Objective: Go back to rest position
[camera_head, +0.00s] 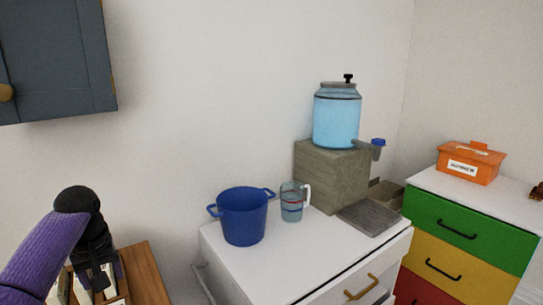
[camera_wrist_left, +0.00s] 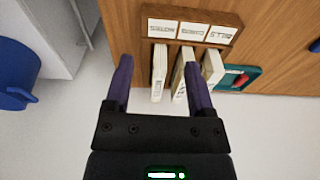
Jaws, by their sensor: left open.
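My left gripper (camera_head: 102,283) is at the lower left in the head view, on a purple arm with a black wrist, over a wooden surface (camera_head: 148,277). In the left wrist view its two purple fingers (camera_wrist_left: 157,75) are spread wide. White book-like items (camera_wrist_left: 159,72) show between and beside the fingers. I cannot tell how far they are from the fingertips. Nothing is seen clamped. My right gripper is in neither view.
A labelled wooden holder (camera_wrist_left: 190,30) sits beyond the fingers. A blue pot (camera_head: 243,218), a measuring jug (camera_head: 291,204) and a water dispenser (camera_head: 337,118) stand on a white cabinet (camera_head: 262,272). A dark wall cabinet (camera_head: 55,60) hangs upper left.

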